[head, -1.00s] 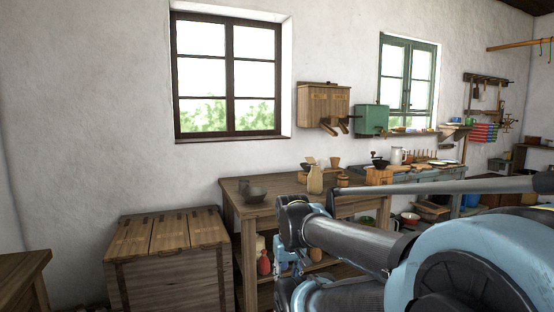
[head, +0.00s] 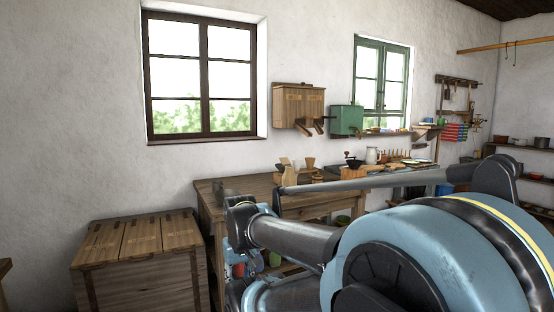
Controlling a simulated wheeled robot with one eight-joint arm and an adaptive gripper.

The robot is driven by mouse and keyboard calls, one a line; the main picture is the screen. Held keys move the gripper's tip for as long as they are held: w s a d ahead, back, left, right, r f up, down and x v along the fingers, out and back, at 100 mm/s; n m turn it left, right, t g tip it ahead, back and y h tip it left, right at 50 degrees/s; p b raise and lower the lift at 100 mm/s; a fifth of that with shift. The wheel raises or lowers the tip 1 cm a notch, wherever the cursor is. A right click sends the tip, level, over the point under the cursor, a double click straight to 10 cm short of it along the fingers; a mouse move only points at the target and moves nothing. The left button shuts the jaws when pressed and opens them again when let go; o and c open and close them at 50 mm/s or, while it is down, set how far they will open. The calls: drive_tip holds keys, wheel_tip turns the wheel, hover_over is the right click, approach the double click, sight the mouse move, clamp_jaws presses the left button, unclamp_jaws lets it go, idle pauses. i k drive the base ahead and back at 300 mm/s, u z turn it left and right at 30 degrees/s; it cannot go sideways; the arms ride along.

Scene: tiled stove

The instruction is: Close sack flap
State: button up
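I cannot make out a sack or a sack flap in the head view. A wooden chest (head: 140,238) with a top of three plank panels stands at the lower left against the wall, and its panels lie flat. My arm fills the lower right and hides part of the workbench and what is below it. My gripper does not show, so its state and anything in it are hidden.
A wooden workbench (head: 212,193) stands right of the chest, with bowls and small wooden things on it. A wooden box (head: 298,103) and a green box (head: 346,120) hang on the wall. Shelves (head: 530,148) stand at the far right. A dark-framed window (head: 204,75) is above.

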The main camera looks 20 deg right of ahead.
sight(285, 160)
drive_tip(key=i, duration=0.85)
